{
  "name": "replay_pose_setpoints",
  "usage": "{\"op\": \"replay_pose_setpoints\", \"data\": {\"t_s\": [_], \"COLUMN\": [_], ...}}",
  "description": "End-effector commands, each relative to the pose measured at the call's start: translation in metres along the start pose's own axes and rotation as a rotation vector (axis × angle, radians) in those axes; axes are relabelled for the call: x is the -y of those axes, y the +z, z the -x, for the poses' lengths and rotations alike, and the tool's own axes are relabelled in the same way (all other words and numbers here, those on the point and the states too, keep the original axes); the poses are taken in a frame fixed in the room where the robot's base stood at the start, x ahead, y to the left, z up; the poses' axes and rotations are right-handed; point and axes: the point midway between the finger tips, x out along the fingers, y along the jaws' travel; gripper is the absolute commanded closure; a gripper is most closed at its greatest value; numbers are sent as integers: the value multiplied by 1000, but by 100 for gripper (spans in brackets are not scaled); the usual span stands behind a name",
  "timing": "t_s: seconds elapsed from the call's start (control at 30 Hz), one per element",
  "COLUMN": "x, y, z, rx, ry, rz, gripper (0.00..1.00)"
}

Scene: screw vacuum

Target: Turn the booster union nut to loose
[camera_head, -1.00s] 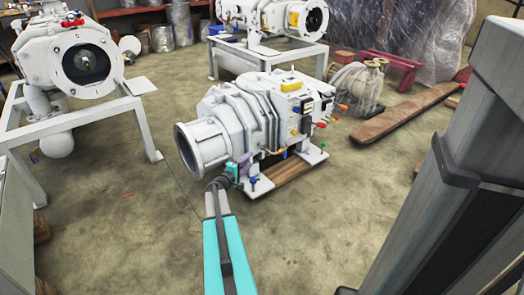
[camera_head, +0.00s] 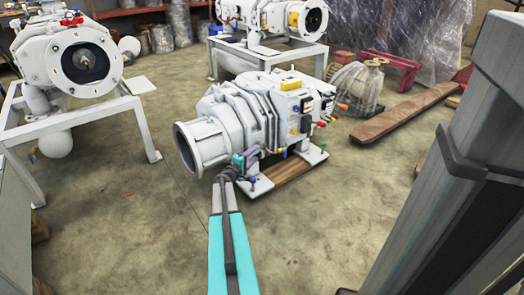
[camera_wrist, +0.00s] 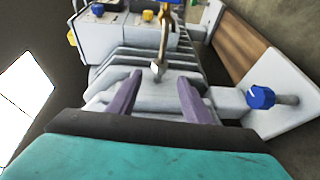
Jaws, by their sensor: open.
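The white ribbed booster pump (camera_head: 235,115) stands mid-floor in the head view, with a round open flange facing front left. In the wrist view, a brass-coloured pipe ends in a pale metal nut (camera_wrist: 157,70), which looks like the union nut, against the ribbed white housing (camera_wrist: 130,65). My gripper (camera_wrist: 158,95) is open, its two purple fingers apart with nothing between the tips. The nut appears just beyond and between the fingertips. In the head view my gripper (camera_head: 246,160) is at the pump's near lower side; the nut cannot be made out there.
A blue knob (camera_wrist: 260,97) on a metal stem sits right of my fingers, by a white foot plate (camera_wrist: 290,85). A wooden board (camera_head: 285,170) lies under the pump. Other white machines on frames (camera_head: 85,100) stand left and behind. Bare floor is free in front.

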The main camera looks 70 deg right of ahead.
Motion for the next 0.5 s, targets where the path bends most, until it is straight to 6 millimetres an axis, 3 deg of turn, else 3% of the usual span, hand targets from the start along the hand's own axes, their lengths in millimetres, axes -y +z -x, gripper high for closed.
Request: {"op": "replay_pose_setpoints", "data": {"t_s": [0.5], "x": [1], "y": [-1], "z": [-70], "rx": [1], "ry": [1], "rz": [-1], "gripper": [55]}}
